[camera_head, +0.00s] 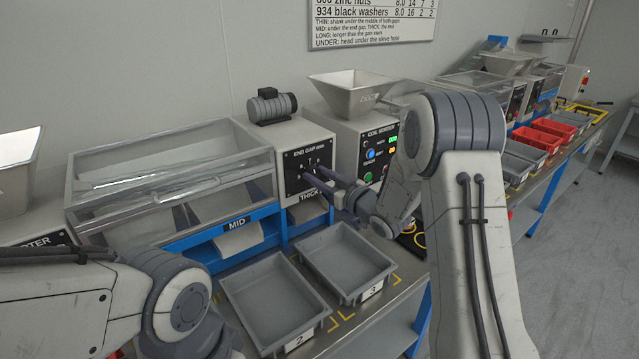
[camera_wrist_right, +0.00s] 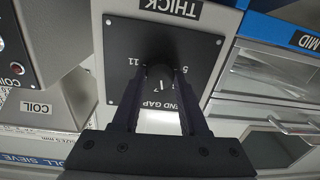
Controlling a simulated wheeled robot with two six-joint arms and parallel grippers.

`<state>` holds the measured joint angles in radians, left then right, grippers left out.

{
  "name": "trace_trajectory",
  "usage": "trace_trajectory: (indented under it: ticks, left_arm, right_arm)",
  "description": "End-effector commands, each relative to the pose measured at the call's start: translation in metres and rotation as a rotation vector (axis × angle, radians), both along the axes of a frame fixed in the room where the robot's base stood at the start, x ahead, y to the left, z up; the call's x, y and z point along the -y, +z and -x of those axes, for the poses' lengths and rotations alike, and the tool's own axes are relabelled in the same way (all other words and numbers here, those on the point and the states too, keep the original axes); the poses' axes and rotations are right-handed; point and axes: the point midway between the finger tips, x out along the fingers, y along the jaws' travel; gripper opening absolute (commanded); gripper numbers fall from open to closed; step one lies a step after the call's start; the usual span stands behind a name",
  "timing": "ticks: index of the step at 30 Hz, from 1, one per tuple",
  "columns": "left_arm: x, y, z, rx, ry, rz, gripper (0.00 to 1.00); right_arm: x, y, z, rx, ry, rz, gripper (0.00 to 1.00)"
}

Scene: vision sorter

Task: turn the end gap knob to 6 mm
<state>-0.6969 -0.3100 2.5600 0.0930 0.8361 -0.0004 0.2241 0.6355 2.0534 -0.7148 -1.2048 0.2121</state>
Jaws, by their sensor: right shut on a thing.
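The end gap knob (camera_wrist_right: 160,76) is a dark round knob on a black dial plate (camera_wrist_right: 122,42). In the right wrist view its pale pointer mark shows near the 7; an 11 and a 5 also show on the plate, other numbers are hidden by my fingers. My right gripper (camera_wrist_right: 160,72) is shut on the knob, one finger on each side. In the head view the dial plate (camera_head: 294,160) is on the grey box and my right gripper (camera_head: 312,172) reaches it from the right. My left arm is at the lower left, its gripper out of view.
Grey trays (camera_head: 270,292) and (camera_head: 350,262) stand on the bench below. A control box with buttons (camera_head: 370,154) is right of the dial, under a metal hopper (camera_head: 352,90). A clear-covered sieve unit (camera_head: 165,170) is on the left.

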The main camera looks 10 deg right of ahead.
Motion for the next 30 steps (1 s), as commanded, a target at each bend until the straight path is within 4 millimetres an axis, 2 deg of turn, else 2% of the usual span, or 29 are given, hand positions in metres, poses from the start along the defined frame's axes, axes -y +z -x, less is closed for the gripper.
trace_trajectory:
  ticks: [1,3,15,21,30]
  left_arm:
    - [0.000,-0.012,0.000,0.000,0.000,0.000,0.50]
    - [0.000,-0.019,0.000,0.000,0.000,0.000,0.50]
    - [0.000,-0.057,0.000,0.000,0.000,0.000,0.50]
    - [0.000,-0.068,0.000,0.000,0.000,0.000,0.50]
    - [0.000,-0.074,0.000,0.000,0.000,0.000,0.50]
  right_arm:
    - [0.000,-0.004,0.000,0.021,0.000,0.040,0.00]
    - [0.000,-0.004,0.000,0.046,-0.001,0.101,0.00]
    - [-0.001,-0.003,0.001,0.167,0.000,0.398,0.00]
    - [-0.001,-0.002,0.001,0.204,0.000,0.490,0.00]
    - [-0.002,0.000,0.001,0.226,0.000,0.550,0.00]
